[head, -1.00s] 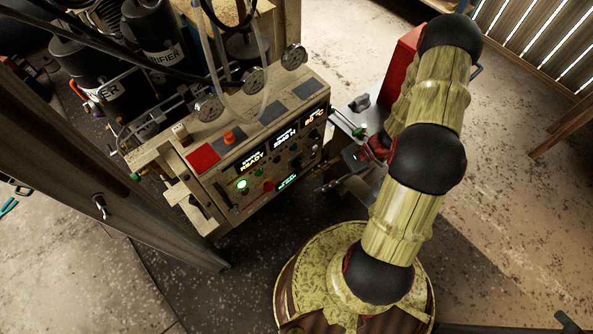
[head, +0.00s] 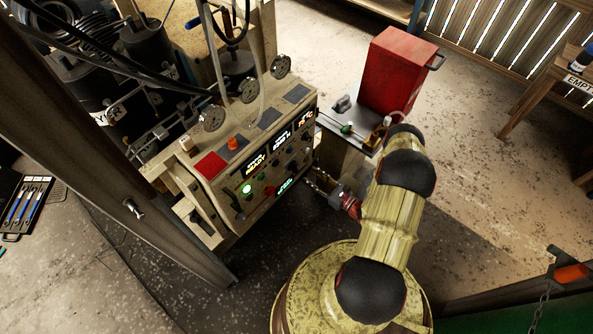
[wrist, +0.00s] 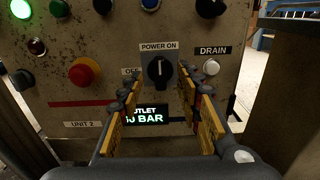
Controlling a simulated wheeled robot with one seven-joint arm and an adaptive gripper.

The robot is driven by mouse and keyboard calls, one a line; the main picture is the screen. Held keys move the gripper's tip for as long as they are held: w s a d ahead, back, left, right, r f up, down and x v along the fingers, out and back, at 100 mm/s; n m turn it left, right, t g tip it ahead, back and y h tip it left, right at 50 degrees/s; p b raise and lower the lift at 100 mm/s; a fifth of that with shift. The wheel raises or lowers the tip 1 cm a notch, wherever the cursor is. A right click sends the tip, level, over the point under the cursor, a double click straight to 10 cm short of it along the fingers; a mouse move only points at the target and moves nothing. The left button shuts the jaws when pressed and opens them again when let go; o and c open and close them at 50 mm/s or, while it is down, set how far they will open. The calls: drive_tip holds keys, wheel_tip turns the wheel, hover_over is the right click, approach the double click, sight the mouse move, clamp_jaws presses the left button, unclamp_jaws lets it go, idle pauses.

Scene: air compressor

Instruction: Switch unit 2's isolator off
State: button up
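Unit 2's isolator is a black rotary knob (wrist: 160,71) on the panel under a "POWER ON" label (wrist: 159,46), with an "OFF" label to its left, partly covered by a finger. The white mark on the knob points straight up. My gripper (wrist: 159,88) is open, one finger on each side of the knob in the picture; I cannot tell if either touches it. A "UNIT 2" label (wrist: 84,124) sits lower left. In the head view my gripper (head: 312,181) is at the lower right of the control panel (head: 250,165), its fingertips too small to make out.
A red emergency-type button (wrist: 84,73) is left of the knob and a white DRAIN button (wrist: 211,68) right. A lit outlet display (wrist: 150,116) is below, partly behind the fingers. A red box (head: 395,70) stands on a side cart. A post (head: 130,170) is at left.

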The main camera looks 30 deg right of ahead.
sight(297, 166)
drive_tip(key=shift+r+b+x, duration=0.2)
drive_tip(key=shift+b+x, duration=0.7)
drive_tip(key=shift+x, duration=3)
drive_tip(key=shift+c, duration=1.3)
clamp_jaws()
